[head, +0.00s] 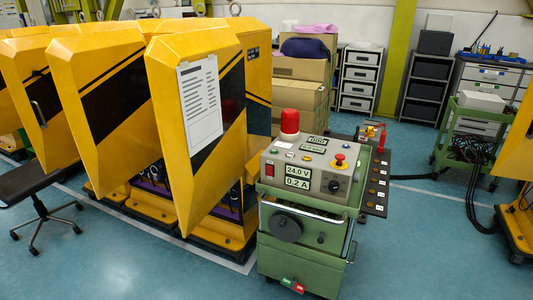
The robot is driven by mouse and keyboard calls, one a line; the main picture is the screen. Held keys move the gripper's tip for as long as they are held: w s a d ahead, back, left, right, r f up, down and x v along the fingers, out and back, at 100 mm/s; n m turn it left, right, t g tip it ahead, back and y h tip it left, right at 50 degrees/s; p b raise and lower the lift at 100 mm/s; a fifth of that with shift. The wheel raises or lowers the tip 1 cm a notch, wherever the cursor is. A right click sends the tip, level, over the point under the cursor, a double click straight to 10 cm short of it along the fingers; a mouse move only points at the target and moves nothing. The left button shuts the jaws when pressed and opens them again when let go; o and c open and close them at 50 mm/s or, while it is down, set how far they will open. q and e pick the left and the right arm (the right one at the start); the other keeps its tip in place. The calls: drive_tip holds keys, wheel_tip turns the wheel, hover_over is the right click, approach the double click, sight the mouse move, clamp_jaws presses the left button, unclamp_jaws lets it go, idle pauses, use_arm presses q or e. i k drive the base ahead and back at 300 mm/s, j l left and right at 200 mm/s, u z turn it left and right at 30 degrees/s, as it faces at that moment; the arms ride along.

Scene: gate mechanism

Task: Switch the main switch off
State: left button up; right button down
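A beige control box (310,177) sits on a green wheeled cart (304,249) right of centre. Its front has a black rotary knob (334,187) at the right and two displays, reading 24.0 V (298,171) and 0.2 A (297,183). A red button on a yellow base (339,159) and smaller controls are on its top. A green rocker or button (287,282) and a red one (299,288) sit low on the cart. No label clearly marks the main switch, and its position cannot be read. Neither of my grippers is in view.
A red beacon (289,122) stands on the box. Large yellow machine housings (191,128) stand close on the left. A black stool (27,183) is at far left. A green trolley with black cables (476,150) stands at right. The blue floor in front of the cart is clear.

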sight(269, 169)
drive_tip(key=i+j+z, duration=0.25)
drive_tip(key=i+j, duration=1.2)
drive_tip(key=i, duration=0.15)
